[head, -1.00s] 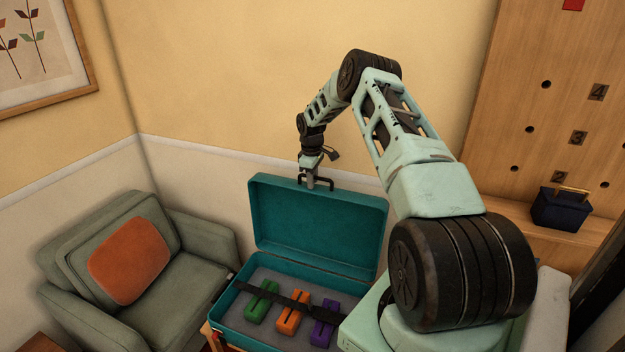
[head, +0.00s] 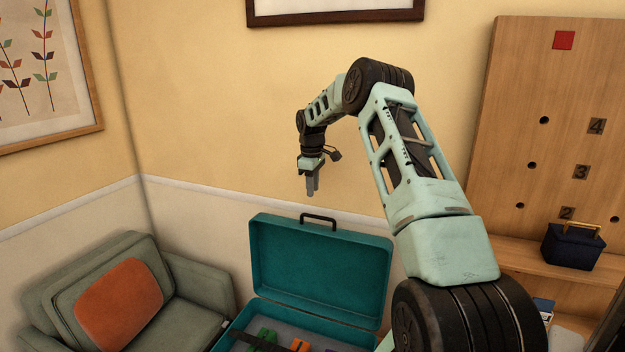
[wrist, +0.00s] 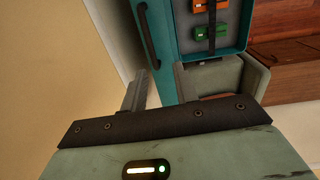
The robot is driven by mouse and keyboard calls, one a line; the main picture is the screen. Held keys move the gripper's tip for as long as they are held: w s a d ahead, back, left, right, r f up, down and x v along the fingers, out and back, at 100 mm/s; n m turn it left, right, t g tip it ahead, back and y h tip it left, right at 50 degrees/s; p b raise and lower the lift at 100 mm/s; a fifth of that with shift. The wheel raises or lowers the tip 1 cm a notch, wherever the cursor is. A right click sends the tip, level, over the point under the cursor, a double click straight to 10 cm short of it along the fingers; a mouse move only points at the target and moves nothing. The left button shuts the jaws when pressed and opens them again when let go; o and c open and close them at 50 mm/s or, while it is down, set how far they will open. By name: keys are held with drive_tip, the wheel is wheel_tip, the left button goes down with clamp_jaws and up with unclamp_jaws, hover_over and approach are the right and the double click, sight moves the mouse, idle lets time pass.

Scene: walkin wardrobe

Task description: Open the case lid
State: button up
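The teal case (head: 231,333) stands open at the bottom of the head view. Its lid (head: 320,265) is raised and stands roughly upright at the back, showing its inside. The dark handle (head: 319,218) is on the lid's top edge; the handle also shows in the wrist view (wrist: 150,35). My gripper (head: 311,193) hangs above the lid, fingers down, apart from the handle and with nothing visible in it. In the wrist view the fingers (wrist: 137,93) point toward the lid side.
Inside the case, a dark strap (wrist: 211,30) crosses green (wrist: 209,33) and orange (wrist: 209,6) blocks; a purple one is barely visible. A grey armchair (head: 190,300) with an orange cushion (head: 119,305) stands left. A pegboard (head: 560,110) and blue box (head: 572,248) are right.

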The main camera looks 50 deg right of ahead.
wheel_tip(320, 180, up, 5)
drive_tip(key=shift+a+f+b, duration=0.1)
drive_tip(key=shift+f+b, duration=0.05)
drive_tip(key=shift+b, duration=0.2)
idle(0.4)
drive_tip(key=w+a+r+n, duration=0.2)
drive_tip(key=a, duration=1.9)
drive_tip(key=s+a+y, duration=0.1)
drive_tip(key=s+a, duration=0.2)
drive_tip(key=a, duration=0.6)
drive_tip(key=s+a, duration=0.3)
drive_tip(key=a, duration=0.6)
drive_tip(key=s+a+n, duration=0.1)
drive_tip(key=s+a, duration=1.2)
drive_tip(key=s+a+f, duration=0.1)
drive_tip(key=s+f, duration=0.1)
drive_tip(key=s, duration=0.7)
drive_tip(key=s+a+f+b, duration=0.1)
drive_tip(key=s+a+f, duration=0.1)
drive_tip(key=s, duration=0.8)
drive_tip(key=shift+s+n, duration=0.15)
drive_tip(key=shift+n, duration=0.25)
